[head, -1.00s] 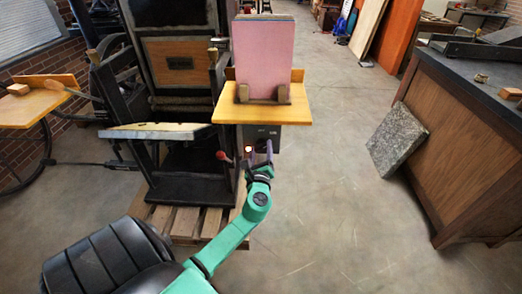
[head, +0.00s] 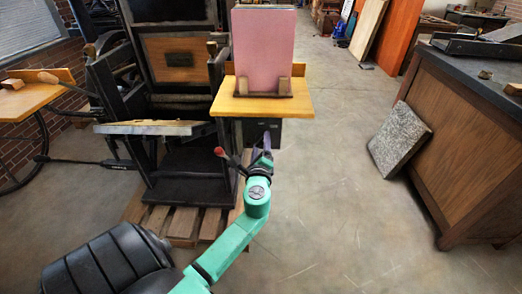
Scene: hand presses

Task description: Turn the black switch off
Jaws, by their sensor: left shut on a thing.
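A dark control box (head: 292,133) hangs under the yellow shelf (head: 262,108) beside the press. My left gripper (head: 266,143) is at the front of this box. Its purple-grey fingers are shut, and they hide what they hold; by its place this is the black switch. The switch itself cannot be made out behind the fingers, so its setting cannot be told. My green left arm reaches up to the box from the bottom of the view. My right gripper is not in view.
A red-knobbed lever (head: 220,152) stands just left of the gripper. The black press (head: 180,185) rests on a wooden pallet (head: 183,228). A pink stack (head: 263,50) stands on the shelf. A stone slab (head: 400,138) leans on a wooden cabinet (head: 470,160). The floor between is clear.

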